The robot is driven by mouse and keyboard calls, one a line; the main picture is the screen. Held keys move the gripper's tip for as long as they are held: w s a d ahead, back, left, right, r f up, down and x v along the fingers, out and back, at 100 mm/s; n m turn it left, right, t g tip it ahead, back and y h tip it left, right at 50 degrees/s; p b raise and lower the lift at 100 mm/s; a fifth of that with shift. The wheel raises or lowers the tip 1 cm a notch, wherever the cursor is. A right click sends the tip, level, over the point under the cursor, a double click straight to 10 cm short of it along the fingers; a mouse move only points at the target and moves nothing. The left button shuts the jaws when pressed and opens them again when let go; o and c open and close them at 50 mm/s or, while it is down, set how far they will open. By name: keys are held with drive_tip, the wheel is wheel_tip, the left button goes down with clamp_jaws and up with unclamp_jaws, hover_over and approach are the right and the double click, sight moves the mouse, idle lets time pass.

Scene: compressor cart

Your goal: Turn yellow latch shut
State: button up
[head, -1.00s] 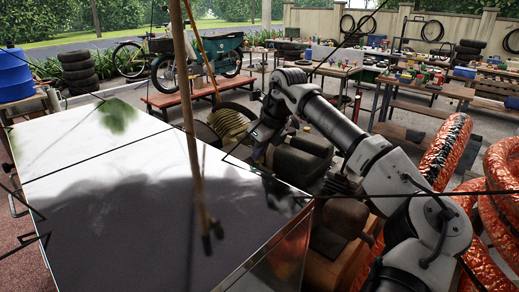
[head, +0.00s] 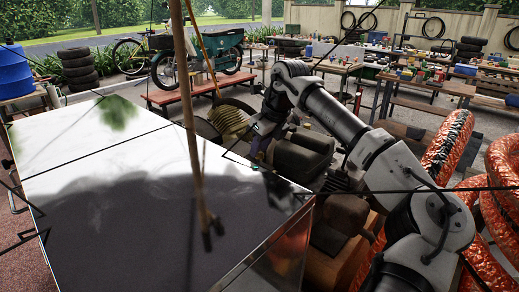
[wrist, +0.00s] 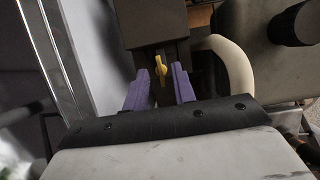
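The yellow latch (wrist: 161,66) is a small lever on a dark vertical part, near the middle of the wrist view. My gripper (wrist: 160,80) has two purple fingers, one on each side of the latch's line. They are apart, with visible gaps to the latch, and hold nothing. The latch lies between or just beyond the fingertips; the exact depth is unclear. In the head view my gripper (head: 262,141) is low beside the compressor machinery (head: 302,155), behind the far right edge of the shiny panel. The latch cannot be made out there.
A large shiny panel (head: 120,170) fills the left front, with thin poles and cords across the view. In the wrist view a pale curved hose (wrist: 236,65) runs close right of the fingers, and a metal rail (wrist: 58,55) lies left. Orange-wrapped rings (head: 490,215) stand at right.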

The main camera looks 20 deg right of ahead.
drive_tip(key=b+v, duration=0.1)
drive_tip(key=v, duration=1.1)
drive_tip(key=shift+s+r+b, duration=0.2)
drive_tip(key=shift+r+b, duration=0.1)
drive_tip(key=shift+b, duration=0.1)
